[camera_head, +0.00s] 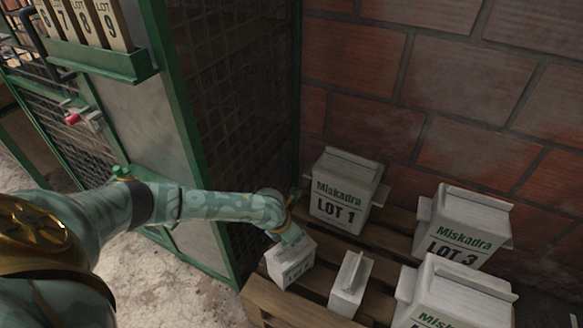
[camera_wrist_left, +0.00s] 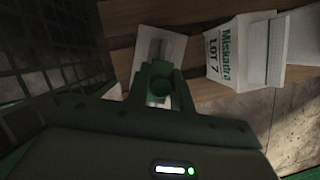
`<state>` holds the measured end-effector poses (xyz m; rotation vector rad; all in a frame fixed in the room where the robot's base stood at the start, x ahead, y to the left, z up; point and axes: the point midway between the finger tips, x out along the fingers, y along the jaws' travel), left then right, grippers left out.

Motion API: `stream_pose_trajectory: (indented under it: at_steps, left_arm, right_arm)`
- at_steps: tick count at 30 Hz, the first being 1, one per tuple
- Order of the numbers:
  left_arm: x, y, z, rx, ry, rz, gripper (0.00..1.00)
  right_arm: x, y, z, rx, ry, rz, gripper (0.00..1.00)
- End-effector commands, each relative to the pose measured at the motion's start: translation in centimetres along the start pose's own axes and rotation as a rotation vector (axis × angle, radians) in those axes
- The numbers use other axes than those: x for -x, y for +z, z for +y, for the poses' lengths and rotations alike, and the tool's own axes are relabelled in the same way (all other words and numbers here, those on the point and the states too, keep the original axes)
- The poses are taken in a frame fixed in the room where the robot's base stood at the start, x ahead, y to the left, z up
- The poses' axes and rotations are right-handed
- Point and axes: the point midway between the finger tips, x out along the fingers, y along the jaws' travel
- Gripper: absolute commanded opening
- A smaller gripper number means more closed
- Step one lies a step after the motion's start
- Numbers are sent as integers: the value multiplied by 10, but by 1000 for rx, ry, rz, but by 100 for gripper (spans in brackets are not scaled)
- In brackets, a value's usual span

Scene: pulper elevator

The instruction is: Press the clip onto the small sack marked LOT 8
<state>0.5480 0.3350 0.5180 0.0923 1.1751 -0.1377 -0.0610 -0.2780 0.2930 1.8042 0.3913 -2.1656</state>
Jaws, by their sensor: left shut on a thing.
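A small white sack (camera_head: 290,262) stands at the pallet's near left corner; its print is too small to read. My left gripper (camera_head: 289,236) is at its top. In the left wrist view, my left gripper (camera_wrist_left: 160,72) is over a white sack's ridged top (camera_wrist_left: 157,48). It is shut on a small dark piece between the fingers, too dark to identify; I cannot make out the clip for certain. A second small sack (camera_head: 349,284) stands just right; the wrist view shows a sack marked LOT 7 (camera_wrist_left: 235,52) on that side. My right gripper is not in view.
Larger sacks marked LOT 1 (camera_head: 340,205) and LOT 3 (camera_head: 462,240) share the wooden pallet (camera_head: 275,303), with another in front (camera_head: 450,295). A brick wall is behind. A green mesh cage (camera_head: 240,130) stands close left, with a rack of LOT cards (camera_head: 100,65).

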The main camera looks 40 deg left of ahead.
Motion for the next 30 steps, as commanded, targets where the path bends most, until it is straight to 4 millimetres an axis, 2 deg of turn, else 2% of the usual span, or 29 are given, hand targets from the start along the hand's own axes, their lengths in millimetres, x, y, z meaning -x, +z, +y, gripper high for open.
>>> stream_pose_trajectory:
  at_steps: [3, 17, 28, 29, 30]
  left_arm:
    - [0, 0, 0, 0, 0, 0, 1]
    - [-11, -5, 0, 0, 0, 1, 1]
    - [-13, -6, 0, 0, 0, 1, 1]
    - [-13, -6, 0, 0, 0, 2, 28]
    - [-13, -6, 0, 0, 0, 2, 40]
  right_arm:
    - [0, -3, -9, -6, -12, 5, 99]
    - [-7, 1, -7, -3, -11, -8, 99]
    - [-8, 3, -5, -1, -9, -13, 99]
    - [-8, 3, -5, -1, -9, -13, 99]
    - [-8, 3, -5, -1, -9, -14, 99]
